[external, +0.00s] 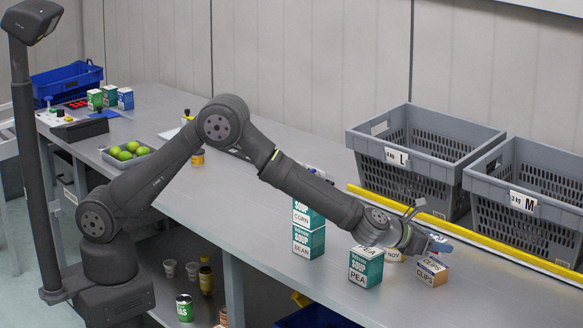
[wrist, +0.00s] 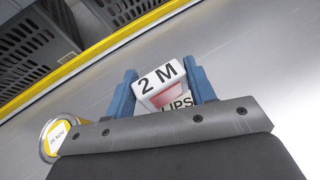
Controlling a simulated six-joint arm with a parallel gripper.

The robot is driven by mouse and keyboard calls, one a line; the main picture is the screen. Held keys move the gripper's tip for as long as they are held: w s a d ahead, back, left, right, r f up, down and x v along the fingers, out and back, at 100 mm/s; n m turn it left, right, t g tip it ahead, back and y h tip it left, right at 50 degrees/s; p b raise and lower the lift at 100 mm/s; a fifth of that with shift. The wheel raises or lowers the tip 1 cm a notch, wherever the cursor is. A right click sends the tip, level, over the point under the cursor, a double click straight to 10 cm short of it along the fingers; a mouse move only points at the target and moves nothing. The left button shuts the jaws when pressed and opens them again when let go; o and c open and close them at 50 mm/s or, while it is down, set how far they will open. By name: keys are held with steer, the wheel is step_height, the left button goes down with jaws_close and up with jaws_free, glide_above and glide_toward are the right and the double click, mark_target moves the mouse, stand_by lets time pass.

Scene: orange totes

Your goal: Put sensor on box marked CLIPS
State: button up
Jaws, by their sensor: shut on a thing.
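The sensor, a white block marked "2 M" with a reddish face (wrist: 160,82), is between the blue fingers of my gripper (wrist: 160,88) in the wrist view. My gripper (external: 438,243) is shut on it. The box marked CLIPS (external: 432,271), orange-brown and white, stands on the bench just below my gripper in the external view. In the wrist view, part of the CLIPS box's label (wrist: 180,104) shows just past the sensor. I cannot tell whether the sensor touches the box.
A green PEA box (external: 366,268) stands left of the CLIPS box, with stacked CORN and BEAN boxes (external: 308,243) further left. A yellow-lidded tin (wrist: 61,138) is close by. Grey totes L (external: 396,157) and M (external: 523,201) stand behind a yellow strip (external: 520,256).

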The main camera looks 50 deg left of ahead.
mark_target(431, 252)
steer(key=shift+f, duration=1.35)
steer(key=shift+f, duration=0.2)
steer(key=o, duration=1.1)
steer(key=shift+r, duration=0.1)
steer(key=shift+s+r, duration=0.1)
steer(key=shift+r, duration=0.05)
steer(key=v, duration=1.2)
steer(key=shift+a, duration=0.1)
